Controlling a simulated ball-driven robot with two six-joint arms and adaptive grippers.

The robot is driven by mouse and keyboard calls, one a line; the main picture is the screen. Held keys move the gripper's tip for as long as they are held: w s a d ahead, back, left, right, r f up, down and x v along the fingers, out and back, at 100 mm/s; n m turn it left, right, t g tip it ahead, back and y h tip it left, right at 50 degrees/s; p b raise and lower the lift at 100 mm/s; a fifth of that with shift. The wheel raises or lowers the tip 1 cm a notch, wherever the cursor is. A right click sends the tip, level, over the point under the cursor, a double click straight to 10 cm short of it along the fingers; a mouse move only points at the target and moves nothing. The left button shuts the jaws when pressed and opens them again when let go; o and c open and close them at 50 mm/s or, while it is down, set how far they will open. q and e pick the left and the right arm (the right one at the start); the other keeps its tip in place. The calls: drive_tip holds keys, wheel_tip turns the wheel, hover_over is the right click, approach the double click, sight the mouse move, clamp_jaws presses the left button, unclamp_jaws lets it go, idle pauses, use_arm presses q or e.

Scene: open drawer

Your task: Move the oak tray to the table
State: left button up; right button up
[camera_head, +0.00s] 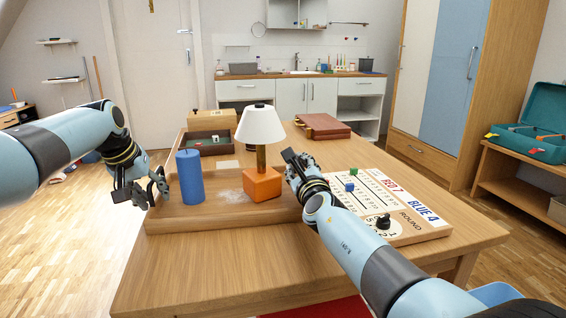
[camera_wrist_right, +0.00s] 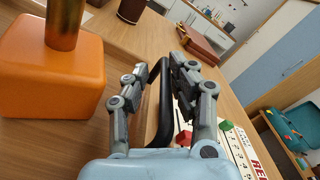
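The oak tray (camera_head: 215,217) rests on the wooden table. It holds a blue candle (camera_head: 190,178) at its left end and a lamp with a white shade (camera_head: 260,127) and an orange block base (camera_head: 262,186) toward the right. My left gripper (camera_head: 142,190) is open at the tray's left end, close to the candle; its contact with the tray cannot be made out. My right gripper (camera_head: 297,168) is at the tray's right end. In the right wrist view its fingers (camera_wrist_right: 164,85) are spread on either side of a black handle (camera_wrist_right: 160,110), with the orange block to the left.
A game board (camera_head: 385,205) with a green block (camera_head: 353,172), a blue block and a black piece lies right of the tray, under my right arm. Behind are a dark box (camera_head: 205,148), a wooden box (camera_head: 212,120) and a red-brown case (camera_head: 322,126). The table's front strip is bare.

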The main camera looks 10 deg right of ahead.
use_arm(q)
drive_tip(key=shift+r, duration=0.1)
use_arm(e)
drive_tip(key=shift+r, duration=0.3)
drive_tip(key=shift+f, duration=0.15)
use_arm(q)
drive_tip(key=v, duration=1.1)
drive_tip(key=shift+s+a+r, duration=0.2)
drive_tip(key=shift+r, duration=0.1)
use_arm(e)
drive_tip(key=shift+s+a, duration=0.2)
drive_tip(key=shift+s, duration=2.8)
drive_tip(key=shift+s+a, duration=0.15)
drive_tip(key=shift+s, duration=2.8)
